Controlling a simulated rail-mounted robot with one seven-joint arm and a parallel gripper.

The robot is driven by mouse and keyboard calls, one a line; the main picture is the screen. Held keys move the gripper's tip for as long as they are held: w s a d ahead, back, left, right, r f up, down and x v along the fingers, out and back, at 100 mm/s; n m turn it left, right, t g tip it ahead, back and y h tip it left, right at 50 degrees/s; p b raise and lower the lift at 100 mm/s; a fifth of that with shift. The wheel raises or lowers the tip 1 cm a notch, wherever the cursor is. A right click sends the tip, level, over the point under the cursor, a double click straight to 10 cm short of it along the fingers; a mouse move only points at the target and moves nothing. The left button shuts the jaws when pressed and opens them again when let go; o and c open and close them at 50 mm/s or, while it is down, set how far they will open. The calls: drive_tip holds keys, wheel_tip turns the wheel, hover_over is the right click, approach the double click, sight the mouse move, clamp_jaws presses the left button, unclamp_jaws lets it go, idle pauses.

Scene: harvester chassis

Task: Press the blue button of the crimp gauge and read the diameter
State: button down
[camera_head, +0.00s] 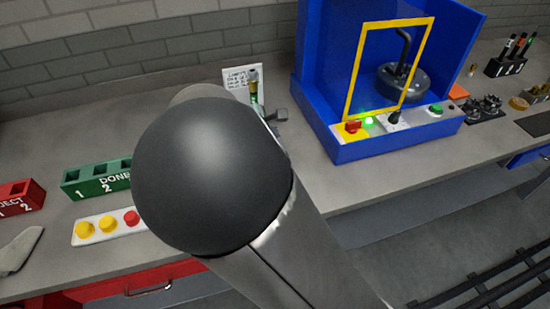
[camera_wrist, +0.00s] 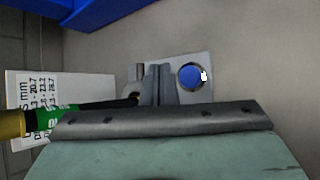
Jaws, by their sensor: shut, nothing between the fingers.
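The crimp gauge (camera_wrist: 202,60) is a grey block in the upper middle of the wrist view, with a round blue button (camera_wrist: 190,76) on its right part. A small white mark shows at the button's right edge; I see no readable display. A hose (camera_wrist: 58,118) with a brass end and green band reaches the gauge from the left. My gripper (camera_wrist: 157,72) is shut and empty, its narrow fingers over the gauge left of the button. I cannot tell whether they touch it. In the head view, my arm hides most of the gauge, and the gripper is hidden.
A white card (camera_wrist: 60,90) with printed mm values stands left of the gauge. A blue machine (camera_head: 345,150) with a yellow frame stands at right. A green DONE rack (camera_head: 85,180) and a button strip (camera_head: 105,227) lie left. Bare bench shows right of the gauge.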

drive_tip(key=shift+f+b, duration=1.15)
drive_tip(key=shift+f, duration=1)
drive_tip(key=shift+f, duration=0.1)
drive_tip(key=shift+f, duration=0.3)
drive_tip(key=shift+f+b, duration=0.45)
drive_tip(key=shift+b, duration=0.1)
idle(0.6)
idle(0.4)
drive_tip(key=shift+r+p, duration=0.75)
drive_tip(key=shift+r, duration=0.15)
drive_tip(key=shift+r, duration=0.1)
wheel_tip(320, 180, up, 5)
drive_tip(key=p, duration=0.4)
